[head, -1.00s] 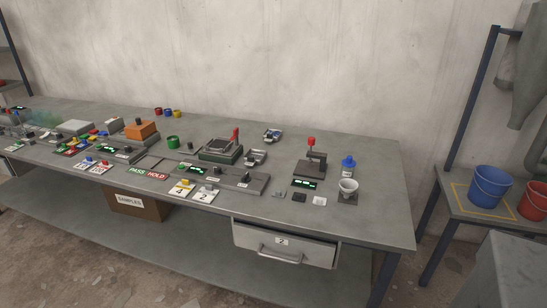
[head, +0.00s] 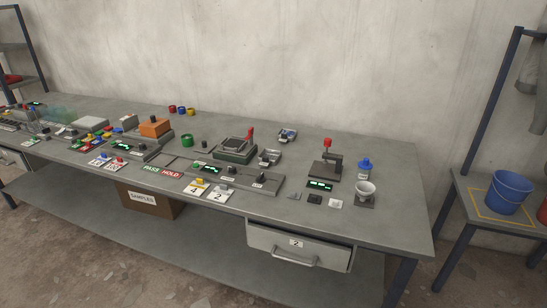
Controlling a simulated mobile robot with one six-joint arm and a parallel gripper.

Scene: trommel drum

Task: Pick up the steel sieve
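I cannot single out the steel sieve for certain from this distance. A dark green device (head: 235,149) with a square grey top and a red handle stands mid-bench. Two small grey metallic items lie to its right, one near (head: 270,157) and one farther back (head: 287,135); their details are too small to read. A white bowl (head: 366,188) sits on a dark base at the bench's right part. My gripper is not in view.
The long grey bench (head: 395,222) carries several small devices, coloured cups and labelled cards. Its drawer (head: 298,247) shows at the front. A box marked SAMPLES (head: 146,199) sits below. A side table with a blue bucket (head: 509,191) stands at right. The bench's right end is clear.

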